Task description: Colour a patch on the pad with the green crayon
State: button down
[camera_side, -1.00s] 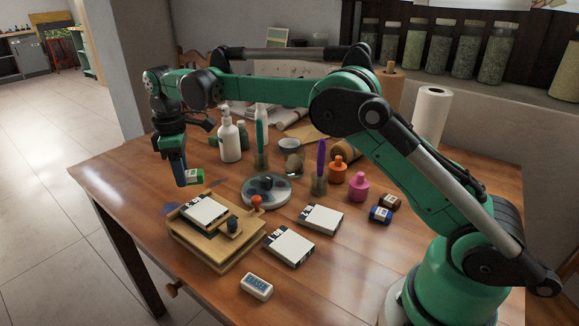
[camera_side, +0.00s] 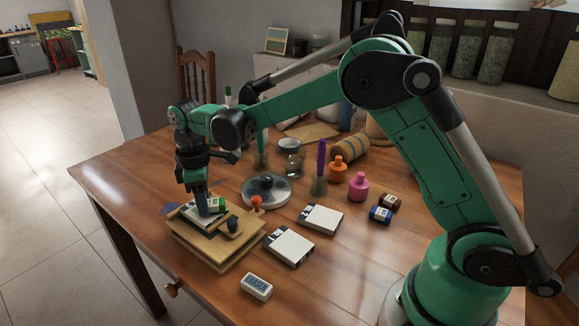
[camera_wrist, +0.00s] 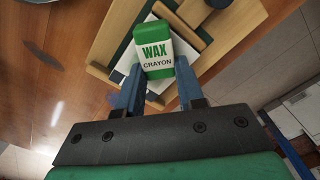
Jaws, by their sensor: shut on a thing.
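The green crayon (camera_wrist: 155,52), a block with a white label reading WAX CRAYON, is held between the blue fingers of my gripper (camera_wrist: 158,92). In the side view the crayon (camera_side: 217,204) shows partly behind my gripper (camera_side: 202,205). The white pad (camera_side: 188,215) lies on the wooden board (camera_side: 215,257), with my gripper and crayon over it. The pad also shows beneath the crayon in the wrist view (camera_wrist: 124,62). I cannot tell whether the crayon touches the pad, and no green mark is visible on the pad's exposed part.
Two white-topped pads (camera_side: 289,247) (camera_side: 321,217) lie right, and an eraser (camera_side: 257,286) in front. Bare tabletop (camera_side: 350,270) lies front right.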

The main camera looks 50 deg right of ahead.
aim_at(191, 202)
jog(key=shift+s, duration=0.55)
jog(key=shift+w, duration=3.1)
jog(key=shift+d, duration=0.3)
jog(key=shift+s+a, duration=0.1)
jog(key=shift+s, duration=3)
jog(key=shift+w, duration=3.15)
notch_tip(191, 202, up, 8)
